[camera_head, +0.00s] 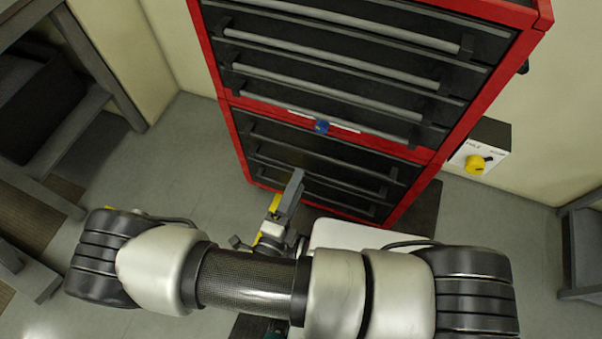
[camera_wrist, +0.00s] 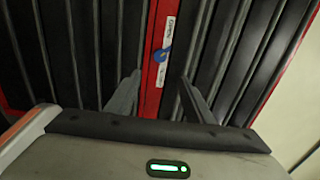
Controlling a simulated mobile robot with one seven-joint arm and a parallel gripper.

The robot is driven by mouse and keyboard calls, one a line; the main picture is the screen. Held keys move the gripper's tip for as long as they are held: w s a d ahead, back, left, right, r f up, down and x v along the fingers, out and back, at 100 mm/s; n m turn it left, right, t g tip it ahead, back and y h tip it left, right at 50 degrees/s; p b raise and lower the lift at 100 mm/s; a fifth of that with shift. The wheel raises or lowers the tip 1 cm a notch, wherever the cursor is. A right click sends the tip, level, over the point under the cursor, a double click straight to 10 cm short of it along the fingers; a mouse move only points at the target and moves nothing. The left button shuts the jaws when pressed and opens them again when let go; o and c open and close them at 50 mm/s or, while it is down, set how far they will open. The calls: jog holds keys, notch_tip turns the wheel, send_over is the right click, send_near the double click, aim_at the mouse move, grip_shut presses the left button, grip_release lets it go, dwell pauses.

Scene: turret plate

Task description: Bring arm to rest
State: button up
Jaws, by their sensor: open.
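My gripper (camera_head: 289,196) shows in the head view beyond my arm's dark tube, in front of the lower part of a red tool cabinet (camera_head: 436,165). In the wrist view, my gripper's two grey fingers (camera_wrist: 158,97) stand apart with nothing between them. The red cabinet strip (camera_wrist: 153,70) with a blue round piece and white labels shows beyond the gap. The fingers look clear of the cabinet, though the exact distance is hard to judge. My arm lies bent across the bottom of the head view and hides part of the floor.
The cabinet has several black drawers with long grey bar handles (camera_head: 335,65). A box with a yellow knob (camera_head: 475,164) is on the right wall. Dark shelving (camera_head: 60,120) stands at left and a grey frame (camera_head: 580,245) at right. Grey floor (camera_head: 175,165) is open left of the cabinet.

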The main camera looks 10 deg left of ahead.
jog(key=shift+s, duration=0.1)
dwell(0.5)
jog(key=w+d+r+m+g+h, duration=0.2)
jog(key=d+r+m+g, duration=0.85)
jog(key=m, duration=0.75)
jog(key=w+d+r+m+g+h, duration=0.1)
jog(key=d+r+m+g+h, duration=0.2)
jog(key=d+r+m+g, duration=0.8)
notch_tip(320, 180, up, 29)
jog(key=s+d+m+t+y+p, duration=0.2)
jog(key=m+t+y+p, duration=0.5)
jog(key=m, duration=1.6)
jog(key=t+p, duration=0.2)
jog(key=p, duration=0.3)
jog(key=shift+s+m, duration=0.3)
jog(key=shift+s, duration=0.05)
jog(key=shift+f+t, duration=0.1)
jog(key=shift+t, duration=0.15)
